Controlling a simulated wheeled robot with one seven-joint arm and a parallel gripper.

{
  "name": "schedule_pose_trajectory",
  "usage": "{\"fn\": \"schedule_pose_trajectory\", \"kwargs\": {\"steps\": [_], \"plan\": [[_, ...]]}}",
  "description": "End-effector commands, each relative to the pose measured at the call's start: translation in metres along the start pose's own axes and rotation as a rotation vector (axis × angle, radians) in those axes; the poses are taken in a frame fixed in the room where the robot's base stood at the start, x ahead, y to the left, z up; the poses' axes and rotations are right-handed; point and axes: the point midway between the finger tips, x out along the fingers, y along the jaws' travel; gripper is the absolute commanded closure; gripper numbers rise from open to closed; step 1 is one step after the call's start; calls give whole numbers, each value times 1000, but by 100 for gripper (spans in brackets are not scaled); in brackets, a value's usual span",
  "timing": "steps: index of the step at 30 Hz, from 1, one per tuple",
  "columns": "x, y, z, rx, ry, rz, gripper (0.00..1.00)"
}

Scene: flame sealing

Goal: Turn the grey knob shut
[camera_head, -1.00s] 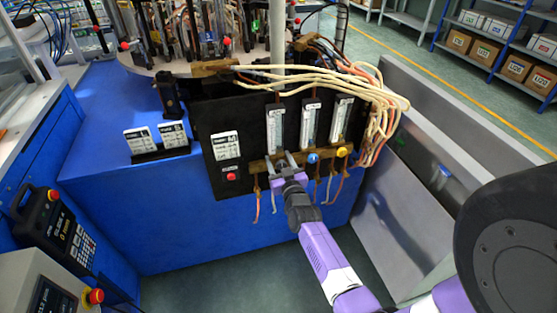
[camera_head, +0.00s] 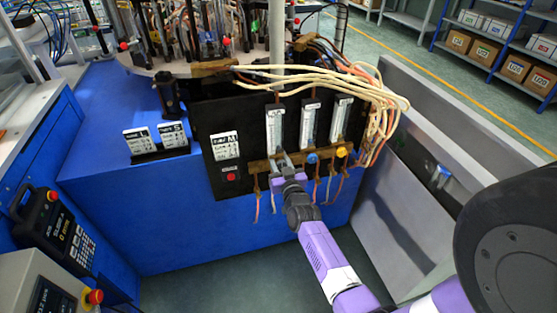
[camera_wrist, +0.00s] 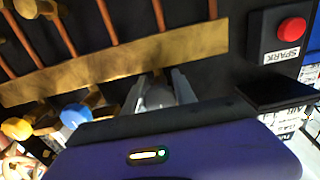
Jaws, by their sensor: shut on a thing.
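The grey knob (camera_wrist: 160,97) is at the brass strip on the black panel, under the leftmost flow tube; it shows between my fingertips in the wrist view and is partly hidden by them. My gripper (camera_head: 282,162) reaches the panel from the front, and it also shows in the wrist view (camera_wrist: 162,88). Its two fingers are shut on the grey knob, one on each side. The knob's exact turn angle cannot be made out.
A blue knob (camera_head: 312,158) and a yellow knob (camera_head: 342,151) sit to the right on the same brass strip (camera_head: 262,165). A red SPARK button (camera_wrist: 291,30) is on the panel. Thin copper tubes hang below the strip, close to my gripper.

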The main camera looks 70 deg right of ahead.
Motion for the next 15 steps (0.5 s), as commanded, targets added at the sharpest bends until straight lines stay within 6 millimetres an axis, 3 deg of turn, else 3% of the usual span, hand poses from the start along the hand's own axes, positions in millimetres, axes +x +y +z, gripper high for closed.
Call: {"fn": "schedule_pose_trajectory", "kwargs": {"steps": [4,5,7,15], "plan": [[0,0,0,0,0,1,100],[0,0,0,0,0,1,62],[0,0,0,0,0,1,48],[0,0,0,-1,0,0,47]]}}
